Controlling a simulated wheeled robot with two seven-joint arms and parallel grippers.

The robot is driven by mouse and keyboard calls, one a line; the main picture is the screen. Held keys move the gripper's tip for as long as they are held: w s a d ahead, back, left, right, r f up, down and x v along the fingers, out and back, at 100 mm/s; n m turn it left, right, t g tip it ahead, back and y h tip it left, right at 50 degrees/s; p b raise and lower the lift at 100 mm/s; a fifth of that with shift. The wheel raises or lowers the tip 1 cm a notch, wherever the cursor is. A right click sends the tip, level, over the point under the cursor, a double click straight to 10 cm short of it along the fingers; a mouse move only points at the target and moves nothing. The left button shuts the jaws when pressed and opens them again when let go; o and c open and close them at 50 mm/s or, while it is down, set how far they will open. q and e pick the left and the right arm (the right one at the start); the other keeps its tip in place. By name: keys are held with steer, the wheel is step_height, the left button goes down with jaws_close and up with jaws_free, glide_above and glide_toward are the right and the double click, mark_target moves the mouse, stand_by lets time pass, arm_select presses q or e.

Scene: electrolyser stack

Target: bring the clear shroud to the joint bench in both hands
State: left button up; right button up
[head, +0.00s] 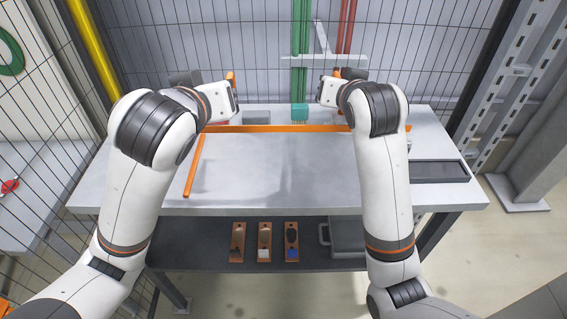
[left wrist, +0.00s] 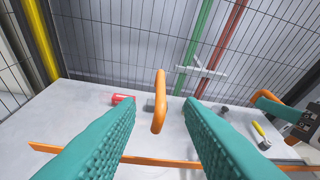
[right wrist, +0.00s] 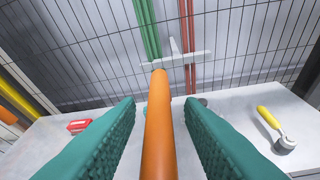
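The clear shroud's see-through walls cannot be made out; two upright orange handles, apparently its own, show above the back of the bench. The left handle (left wrist: 159,100) stands between the spread teal fingers of my left gripper (left wrist: 160,104), with space on both sides. The right handle (right wrist: 159,125) runs between the fingers of my right gripper (right wrist: 163,102), also spread, with narrow gaps. In the head view my left gripper (head: 229,92) and right gripper (head: 329,92) are level over the grey bench (head: 270,170). Whether this is the joint bench cannot be told.
Orange strips (head: 280,129) lie along the bench. A teal block (head: 300,112), a grey block (head: 257,117), a red item (right wrist: 77,126) and a yellow-handled tool (right wrist: 268,119) are at the back. A dark tray (head: 440,171) lies right. Mesh fencing stands behind; the bench front is clear.

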steer(key=shift+s, duration=0.15)
arm_select(q)
steer(key=shift+s+r, duration=0.2)
steer(key=shift+s, duration=0.35)
arm_select(e)
steer(key=v, duration=1.1)
steer(key=shift+s+r, duration=0.2)
steer(key=shift+s, duration=0.1)
arm_select(q)
step_height(320, 180, up, 7)
stand_by(0.7)
arm_select(e)
step_height(320, 180, up, 7)
stand_by(0.8)
